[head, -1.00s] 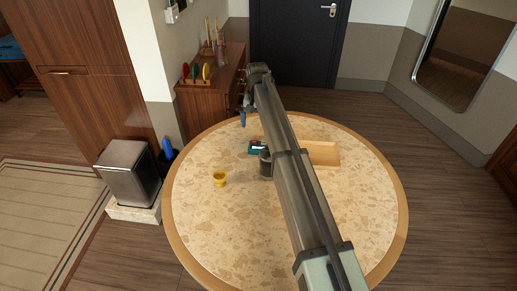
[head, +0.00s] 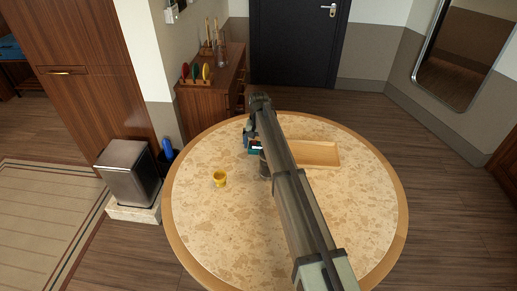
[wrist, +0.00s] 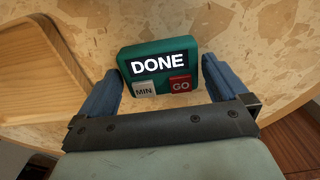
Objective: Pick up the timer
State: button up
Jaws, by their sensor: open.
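The timer (wrist: 160,64) is a teal block with a screen reading DONE, a white MIN button and a red GO button. It lies on the round speckled table (wrist: 240,40). In the wrist view my gripper (wrist: 163,76) is open, with one blue finger on each side of the timer. Small gaps show between the fingers and its sides. In the head view the timer (head: 256,149) is partly hidden by my gripper (head: 249,138) and arm.
A shallow wooden tray (head: 322,153) lies close to the timer and also shows in the wrist view (wrist: 30,70). A yellow cup (head: 219,179) stands to the left. The table's front is clear.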

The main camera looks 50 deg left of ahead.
jog(key=shift+f, duration=0.1)
jog(key=shift+c, duration=0.2)
jog(key=c, duration=0.9)
